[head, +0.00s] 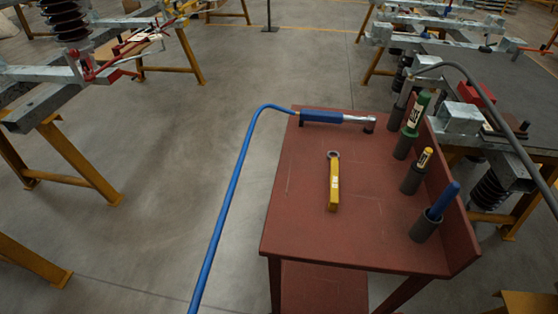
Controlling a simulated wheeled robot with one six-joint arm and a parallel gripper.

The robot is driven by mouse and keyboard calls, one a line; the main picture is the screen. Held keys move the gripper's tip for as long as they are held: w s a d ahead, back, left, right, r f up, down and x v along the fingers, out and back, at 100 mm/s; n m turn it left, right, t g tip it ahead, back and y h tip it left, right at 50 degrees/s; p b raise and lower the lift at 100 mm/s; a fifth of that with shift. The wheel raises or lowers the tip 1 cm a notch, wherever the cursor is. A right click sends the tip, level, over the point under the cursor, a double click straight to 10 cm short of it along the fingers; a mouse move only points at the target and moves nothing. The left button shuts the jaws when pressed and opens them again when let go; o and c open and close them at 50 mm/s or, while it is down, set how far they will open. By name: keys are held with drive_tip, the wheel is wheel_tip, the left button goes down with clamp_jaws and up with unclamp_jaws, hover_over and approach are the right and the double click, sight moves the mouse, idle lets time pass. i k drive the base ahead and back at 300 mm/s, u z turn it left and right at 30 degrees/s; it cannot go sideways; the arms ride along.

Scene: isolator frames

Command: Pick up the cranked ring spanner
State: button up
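A spanner with a dark ring end and a yellow handle (333,188), which looks like the cranked ring spanner, lies on the red-brown top of a small table (300,225). Its ring end points to the far side, and a pale label is on the handle. Nothing covers it and clear table top surrounds it. Whether it is cranked is too small to tell. My gripper is not in view.
A blue-handled ratchet-like tool (322,117) lies at the table's far edge, with a blue hose (229,190) running off its left side. Dark cups along the right side hold a green tool (416,112), a yellow tool (425,158) and a blue tool (443,200). Grey floor (150,230) is open left.

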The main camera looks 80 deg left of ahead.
sight(334, 187)
drive_tip(key=u, duration=1.95)
drive_tip(key=k, duration=0.65)
drive_tip(key=u, duration=0.65)
drive_tip(key=i, duration=1.4)
drive_tip(key=z, duration=0.65)
